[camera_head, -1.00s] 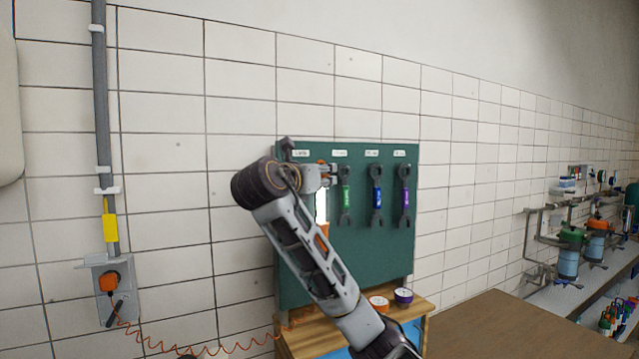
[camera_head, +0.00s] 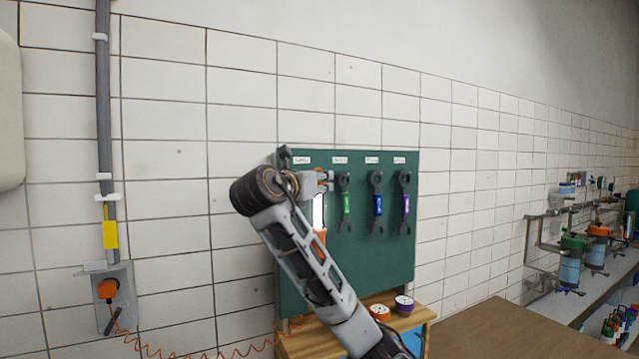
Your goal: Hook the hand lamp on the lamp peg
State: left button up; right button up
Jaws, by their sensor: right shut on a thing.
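The hand lamp shows as a lit white tube (camera_head: 318,211) with an orange handle (camera_head: 320,237), hanging upright in front of the left part of the green tool board (camera_head: 345,270). My right gripper (camera_head: 326,181) is shut on the lamp near its top, close to the board. My right forearm and wrist cover the board's left side and part of the lamp. The lamp peg cannot be made out; the leftmost label (camera_head: 302,160) is above the gripper. I cannot tell whether the lamp's hook touches a peg. My left gripper is not in view.
Green, blue and purple-handled wrenches (camera_head: 376,204) hang just right of the gripper. Tape rolls (camera_head: 404,305) sit on the wooden cabinet (camera_head: 424,318) below. An orange coiled cord (camera_head: 205,354) runs from the wall socket (camera_head: 107,290) toward the cabinet. A brown tabletop (camera_head: 490,330) is at right.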

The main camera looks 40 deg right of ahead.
jog(key=w, duration=0.1)
jog(key=w+d, duration=0.1)
jog(key=w, duration=0.1)
jog(key=shift+w+f, duration=0.1)
jog(key=shift+w, duration=0.2)
dwell(0.6)
jog(key=shift+w+d+r, duration=0.3)
jog(key=shift+w+r, duration=0.1)
jog(key=shift+r, duration=0.05)
grip_shut()
jog(key=shift+w, duration=0.1)
jog(key=w+f, duration=0.1)
jog(key=w+d+f, duration=0.1)
jog(key=w, duration=0.1)
jog(key=shift+f, duration=0.25)
jog(key=shift+a, duration=0.1)
dwell(0.4)
